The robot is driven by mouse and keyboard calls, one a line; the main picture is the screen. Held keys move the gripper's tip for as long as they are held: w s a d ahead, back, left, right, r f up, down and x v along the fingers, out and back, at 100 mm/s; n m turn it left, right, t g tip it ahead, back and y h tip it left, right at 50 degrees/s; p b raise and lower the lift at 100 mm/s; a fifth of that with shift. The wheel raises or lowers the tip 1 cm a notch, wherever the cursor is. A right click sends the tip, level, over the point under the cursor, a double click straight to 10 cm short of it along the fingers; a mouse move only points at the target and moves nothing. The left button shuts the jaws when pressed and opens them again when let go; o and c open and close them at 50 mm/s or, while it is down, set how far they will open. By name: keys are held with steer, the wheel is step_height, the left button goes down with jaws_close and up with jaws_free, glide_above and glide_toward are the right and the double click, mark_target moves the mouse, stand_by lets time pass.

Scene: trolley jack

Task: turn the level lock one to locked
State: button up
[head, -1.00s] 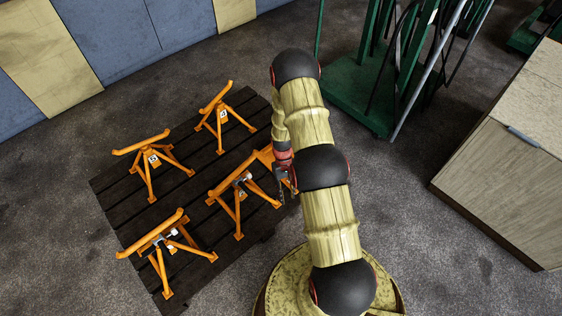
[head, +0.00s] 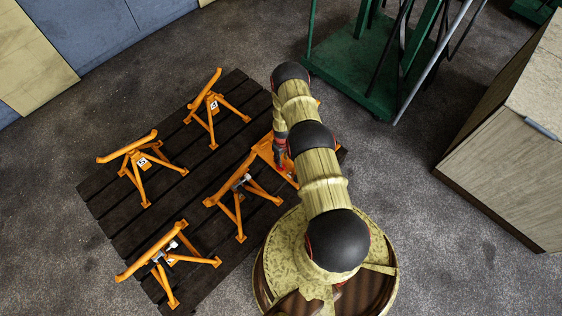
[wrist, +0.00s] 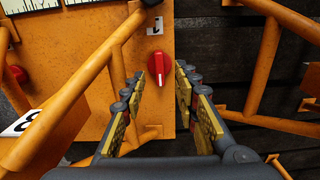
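The level lock one looks like a red knob (wrist: 158,66) on an orange panel (wrist: 190,25) in the wrist view. A small white label (wrist: 154,33) with a figure that looks like an upside-down 1 is just above it. My gripper (wrist: 160,82) is open and empty, with one finger to each side of the knob and below it in the picture; I see no contact. A second red knob (wrist: 17,75) is at the left edge. In the head view the orange panel (head: 270,150) is partly behind my arm, and the knob cannot be made out.
Orange stands (head: 136,163) are on a dark slatted pallet (head: 100,205). In the wrist view, an orange bar (wrist: 90,85) runs left of my fingers and another (wrist: 265,65) right. A green frame (head: 350,75) and wooden cabinet (head: 500,170) stand beyond.

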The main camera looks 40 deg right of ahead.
steer(key=shift+w+f+b, duration=0.1)
steer(key=shift+f+b, duration=1.6)
steer(key=shift+f, duration=2.2)
steer(key=shift+c, duration=1.1)
jaws_close()
